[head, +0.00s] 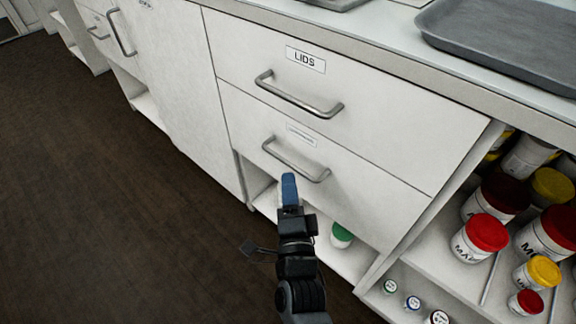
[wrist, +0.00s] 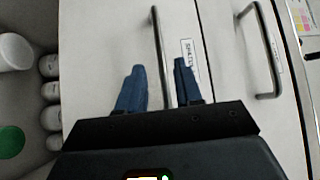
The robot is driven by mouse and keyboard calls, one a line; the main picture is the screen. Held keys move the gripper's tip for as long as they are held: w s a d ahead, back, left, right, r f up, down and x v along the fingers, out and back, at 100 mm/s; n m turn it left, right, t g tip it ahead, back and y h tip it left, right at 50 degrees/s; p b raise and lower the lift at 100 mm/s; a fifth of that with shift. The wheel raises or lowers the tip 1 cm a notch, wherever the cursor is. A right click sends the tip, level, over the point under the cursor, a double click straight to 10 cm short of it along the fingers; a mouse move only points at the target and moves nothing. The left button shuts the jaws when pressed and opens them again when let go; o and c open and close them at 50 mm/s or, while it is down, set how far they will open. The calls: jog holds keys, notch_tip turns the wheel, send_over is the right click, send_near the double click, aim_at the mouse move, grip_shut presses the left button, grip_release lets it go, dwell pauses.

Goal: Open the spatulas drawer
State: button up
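The lower drawer (head: 310,165) is flush with the white cabinet front. Its small label (head: 301,135) is too blurred to read in the head view and is only partly readable in the wrist view (wrist: 190,52). Its grey bar handle (head: 312,177) also shows in the wrist view (wrist: 155,28). My gripper (head: 289,178) is just in front of this handle, near its middle. In the wrist view my gripper (wrist: 160,78) has its blue fingers apart, with the handle bar seen between them. I cannot tell whether they touch it.
The shut LIDS drawer (head: 330,82) with its handle (head: 300,101) is directly above. A grey tray (head: 505,35) lies on the counter. Open shelves at right hold red-lidded jars (head: 487,234). A green-lidded container (head: 341,236) stands below the drawer. The dark floor (head: 110,210) at left is clear.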

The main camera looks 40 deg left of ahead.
aim_at(288, 161)
jog(key=b+x, duration=0.1)
jog(key=x, duration=0.6)
jog(key=shift+b, duration=0.3)
grip_shut()
